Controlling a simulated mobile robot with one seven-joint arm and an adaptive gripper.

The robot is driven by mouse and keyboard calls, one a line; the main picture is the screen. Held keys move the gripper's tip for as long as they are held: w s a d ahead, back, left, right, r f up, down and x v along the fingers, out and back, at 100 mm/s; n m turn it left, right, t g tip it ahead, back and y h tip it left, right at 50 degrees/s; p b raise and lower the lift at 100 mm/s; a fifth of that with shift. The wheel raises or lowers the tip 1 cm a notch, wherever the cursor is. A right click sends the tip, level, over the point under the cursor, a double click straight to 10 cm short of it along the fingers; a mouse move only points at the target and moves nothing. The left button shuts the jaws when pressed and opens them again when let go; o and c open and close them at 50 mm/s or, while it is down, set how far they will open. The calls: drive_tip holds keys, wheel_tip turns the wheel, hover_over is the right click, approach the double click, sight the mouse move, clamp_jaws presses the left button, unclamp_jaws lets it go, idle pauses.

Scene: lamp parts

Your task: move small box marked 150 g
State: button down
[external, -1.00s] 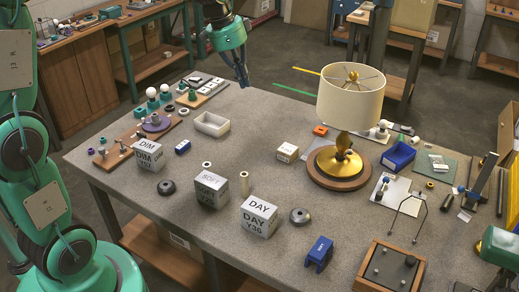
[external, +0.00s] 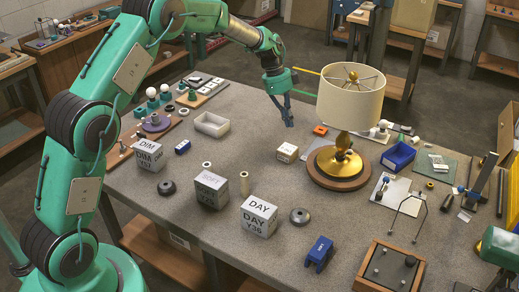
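A small pale box (external: 287,152) with dark print on its side stands on the grey table, left of the lamp base; its print is too small to read. My gripper (external: 290,124) points down above the table, behind and a little above the small box, apart from it. Its dark fingers look close together and nothing shows between them, but the view is too small to tell whether they are open or shut.
The lamp (external: 347,100) with a cream shade stands just right of my gripper. Grey boxes marked DIM (external: 149,155), SOFT (external: 211,189) and DAY (external: 259,215) stand toward the front left. A white tray (external: 211,125) lies left. The table between tray and small box is clear.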

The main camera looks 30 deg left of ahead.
drive_tip(key=shift+m, duration=0.5)
drive_tip(key=f, duration=0.1)
drive_tip(key=w+f, duration=0.1)
drive_tip(key=f, duration=0.2)
drive_tip(key=shift+w+d+f, duration=0.15)
drive_tip(key=shift+w+d, duration=0.25)
drive_tip(key=shift+f, duration=0.1)
drive_tip(key=shift+b+x, duration=0.85)
drive_tip(key=shift+x, duration=4.1)
drive_tip(key=shift+s+d, duration=0.1)
drive_tip(key=a+b, duration=0.2)
drive_tip(key=a, duration=1.8)
drive_tip(key=shift+a, duration=0.25)
